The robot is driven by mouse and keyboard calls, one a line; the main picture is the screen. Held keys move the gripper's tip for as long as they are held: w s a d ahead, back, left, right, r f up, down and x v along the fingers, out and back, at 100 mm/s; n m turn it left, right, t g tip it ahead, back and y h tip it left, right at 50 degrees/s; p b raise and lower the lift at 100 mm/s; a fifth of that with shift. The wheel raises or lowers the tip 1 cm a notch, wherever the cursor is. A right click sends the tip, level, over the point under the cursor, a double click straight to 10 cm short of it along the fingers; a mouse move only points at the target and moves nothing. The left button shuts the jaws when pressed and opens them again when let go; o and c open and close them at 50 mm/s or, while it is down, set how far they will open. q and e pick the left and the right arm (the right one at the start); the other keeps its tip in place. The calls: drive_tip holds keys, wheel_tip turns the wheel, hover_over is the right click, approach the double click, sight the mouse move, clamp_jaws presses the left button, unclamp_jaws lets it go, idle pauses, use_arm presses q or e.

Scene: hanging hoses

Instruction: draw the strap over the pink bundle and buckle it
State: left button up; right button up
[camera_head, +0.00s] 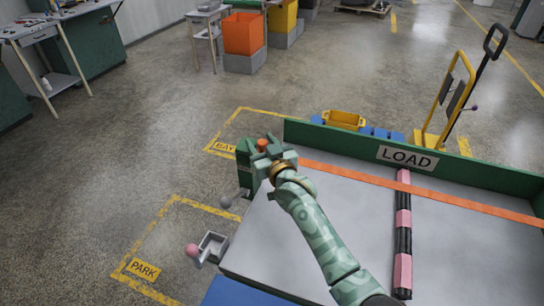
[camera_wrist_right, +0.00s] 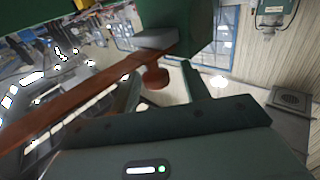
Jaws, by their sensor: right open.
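The orange strap (camera_head: 460,207) runs across the grey load bed and lies over the pink-and-black bundle (camera_head: 403,219), which runs front to back. My right gripper (camera_head: 263,152) is at the bed's left edge, beside a green buckle post (camera_head: 245,165). An orange knob-like strap end (camera_head: 262,145) shows at its fingertips. In the right wrist view the strap (camera_wrist_right: 75,112) comes in from the left to a round orange tab (camera_wrist_right: 157,78) between the parted fingers. The jaws are open; contact with the tab cannot be told. My left gripper is out of view.
A green board (camera_head: 480,172) with a LOAD sign closes the bed's far side. A lever with a grey knob (camera_head: 226,202) and a small tray with a pink ball (camera_head: 192,250) stick out at left. A yellow hand truck (camera_head: 440,110) stands behind.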

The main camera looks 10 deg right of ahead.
drive_tip(key=s+d+p, duration=0.3)
drive_tip(key=s, duration=1.2)
drive_tip(key=shift+p, duration=0.35)
drive_tip(key=shift+a, duration=0.1)
